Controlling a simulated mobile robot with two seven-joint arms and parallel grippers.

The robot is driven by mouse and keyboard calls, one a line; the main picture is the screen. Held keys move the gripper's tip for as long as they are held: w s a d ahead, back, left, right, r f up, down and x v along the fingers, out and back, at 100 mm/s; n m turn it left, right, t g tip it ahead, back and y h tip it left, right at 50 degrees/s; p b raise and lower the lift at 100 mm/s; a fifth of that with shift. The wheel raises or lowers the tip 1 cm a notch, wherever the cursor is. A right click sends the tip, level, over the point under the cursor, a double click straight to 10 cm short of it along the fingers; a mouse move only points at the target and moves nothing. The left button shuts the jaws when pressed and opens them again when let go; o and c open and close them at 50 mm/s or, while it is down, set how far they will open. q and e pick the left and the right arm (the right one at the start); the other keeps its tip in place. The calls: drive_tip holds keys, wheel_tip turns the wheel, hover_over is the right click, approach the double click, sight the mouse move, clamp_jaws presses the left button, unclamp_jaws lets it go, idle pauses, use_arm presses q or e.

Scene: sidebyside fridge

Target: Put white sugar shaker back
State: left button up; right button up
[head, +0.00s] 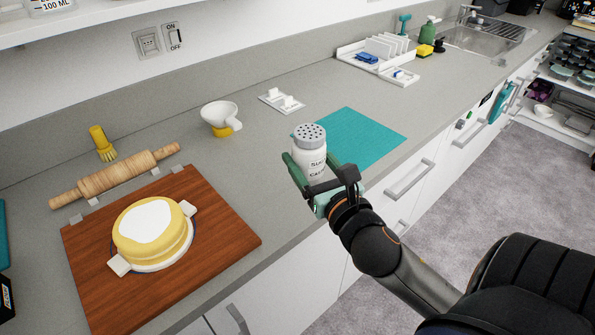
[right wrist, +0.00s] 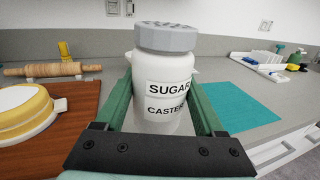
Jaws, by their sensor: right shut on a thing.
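The white sugar shaker (head: 309,158) has a grey perforated lid and stands upright between the green fingers of my right gripper (head: 309,172). The right gripper is shut on it, near the counter's front edge. In the right wrist view the shaker (right wrist: 165,85) shows its label "SUGAR CASTER", with a finger on each side. I cannot tell whether its base touches the counter. A small white holder (head: 283,101) with two raised parts sits on the counter behind it. A teal mat (head: 360,136) lies just right of the shaker. My left gripper is not in view.
A wooden board (head: 200,215) with a yellow cake (head: 135,250) lies at left, with a rolling pin (head: 115,176) behind it. A white funnel-like cup (head: 221,118) stands near the holder. A dish rack (head: 385,55) and sink (head: 480,40) are farther right. Counter between holder and mat is clear.

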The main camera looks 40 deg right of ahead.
drive_tip(key=shift+w+d+h, duration=0.1)
drive_tip(key=shift+d+h, duration=0.2)
drive_tip(key=shift+d, duration=0.6)
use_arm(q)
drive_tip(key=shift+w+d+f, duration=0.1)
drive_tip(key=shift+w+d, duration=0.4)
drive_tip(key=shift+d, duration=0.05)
use_arm(e)
drive_tip(key=shift+r, duration=0.1)
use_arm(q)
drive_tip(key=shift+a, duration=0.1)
